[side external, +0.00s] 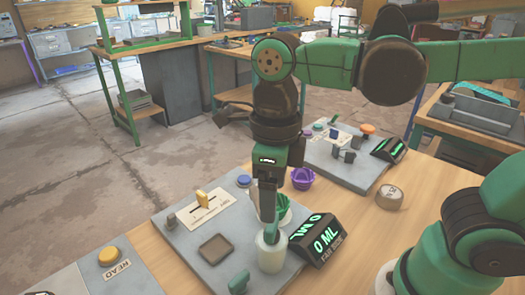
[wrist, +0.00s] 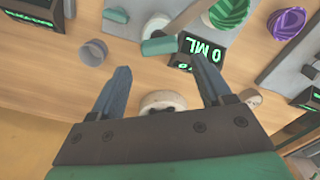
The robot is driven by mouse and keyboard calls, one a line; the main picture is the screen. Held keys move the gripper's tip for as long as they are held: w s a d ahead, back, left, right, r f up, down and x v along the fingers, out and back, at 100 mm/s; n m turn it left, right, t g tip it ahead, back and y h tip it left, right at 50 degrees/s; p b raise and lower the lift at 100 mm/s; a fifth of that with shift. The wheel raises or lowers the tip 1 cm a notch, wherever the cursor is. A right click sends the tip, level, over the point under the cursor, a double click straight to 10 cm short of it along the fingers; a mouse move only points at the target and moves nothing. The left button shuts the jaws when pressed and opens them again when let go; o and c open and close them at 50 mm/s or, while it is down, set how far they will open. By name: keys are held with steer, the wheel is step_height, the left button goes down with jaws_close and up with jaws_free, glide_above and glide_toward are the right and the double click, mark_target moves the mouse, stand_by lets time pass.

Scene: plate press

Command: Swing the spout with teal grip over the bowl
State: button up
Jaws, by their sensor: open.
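In the side view a teal grip (side external: 240,282) sits at the front edge of the near grey station, left of a whitish cylinder (side external: 271,252). My gripper (wrist: 163,80) is open, pointing down, with nothing held. A round pale object (wrist: 162,102) shows between and below its fingers, apparently apart from them.
A display reading 0 ML (side external: 320,240) stands right of the cylinder. A purple bowl (side external: 303,178) and a second station with a display (side external: 388,150) are behind. A round beige piece (side external: 389,197) lies on the wooden table, which is mostly clear around it.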

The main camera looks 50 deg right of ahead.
steer(key=shift+w+n, duration=0.1)
steer(key=shift+n, duration=0.3)
steer(key=c, duration=0.4)
steer(key=shift+w+n, duration=0.15)
steer(key=shift+n, duration=0.65)
steer(key=c, duration=0.3)
steer(key=n, duration=0.2)
steer(key=shift+w+r+n, duration=0.1)
steer(key=shift+w+n, duration=0.15)
steer(key=shift+n, duration=0.15)
jaws_close()
steer(key=w+d+r+m+t+y, duration=0.1)
steer(key=w+m+y, duration=0.15)
steer(key=m, duration=1.55)
steer(key=w+d+r+m+t+y, duration=0.1)
steer(key=w+m, duration=0.3)
steer(key=m, duration=1.3)
steer(key=x, duration=0.9)
steer(key=shift+w+a+f, duration=0.15)
steer(key=shift+a+f, duration=0.05)
steer(key=shift+f, duration=0.15)
steer(key=shift+d+f, duration=0.15)
steer(key=shift+f, duration=0.15)
steer(key=shift+s+d+r, duration=0.1)
steer(key=shift+s+d, duration=0.4)
steer(key=shift+d, duration=0.25)
steer(key=shift+s+d, duration=0.5)
steer(key=shift+d, duration=0.25)
